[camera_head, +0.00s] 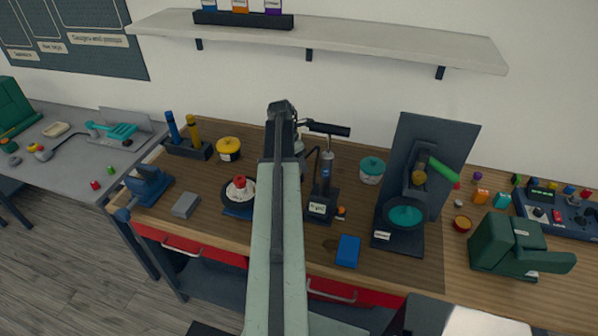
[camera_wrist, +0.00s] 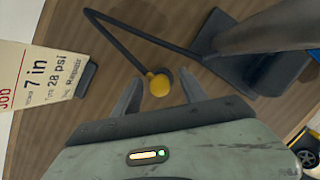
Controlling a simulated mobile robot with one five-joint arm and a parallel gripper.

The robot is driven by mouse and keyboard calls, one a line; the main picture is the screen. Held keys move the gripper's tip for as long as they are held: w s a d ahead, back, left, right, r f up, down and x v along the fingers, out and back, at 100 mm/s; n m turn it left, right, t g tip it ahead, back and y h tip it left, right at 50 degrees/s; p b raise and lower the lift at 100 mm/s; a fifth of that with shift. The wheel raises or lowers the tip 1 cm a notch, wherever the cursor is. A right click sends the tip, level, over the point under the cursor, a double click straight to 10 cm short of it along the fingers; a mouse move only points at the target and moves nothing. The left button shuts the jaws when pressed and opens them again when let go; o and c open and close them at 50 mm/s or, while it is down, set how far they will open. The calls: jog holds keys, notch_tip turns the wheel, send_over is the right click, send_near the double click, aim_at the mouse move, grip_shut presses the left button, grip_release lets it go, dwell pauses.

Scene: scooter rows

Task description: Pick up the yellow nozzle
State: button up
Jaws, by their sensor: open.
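The yellow nozzle (camera_wrist: 158,84) is a small rounded knob on the end of a thin black hose (camera_wrist: 125,47) in the wrist view. It appears between the tips of my gripper (camera_wrist: 159,78), whose two grey fingers are apart with a gap on each side of the nozzle. I cannot tell how far below the fingertips it is. In the head view my gripper (camera_head: 282,112) is at the far side of the bench, left of the dark upright pump (camera_head: 325,178). My arm hides the nozzle there.
A job card (camera_wrist: 45,75) stands left of the fingers in the wrist view. The pump base (camera_wrist: 262,72) is at the right. On the wooden bench (camera_head: 225,262) are a yellow-lidded jar (camera_head: 228,148), a teal-lidded jar (camera_head: 372,169) and a blue block (camera_head: 348,250). A shelf (camera_head: 350,44) hangs above.

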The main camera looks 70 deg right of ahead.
jog(key=b+x, duration=0.1)
jog(key=x, duration=0.2)
jog(key=shift+w+b, duration=0.1)
jog(key=shift+b, duration=0.2)
jog(key=shift+r, duration=0.15)
grip_shut()
jog(key=shift+r, duration=0.1)
notch_tip(320, 180, up, 18)
jog(key=p, duration=1.8)
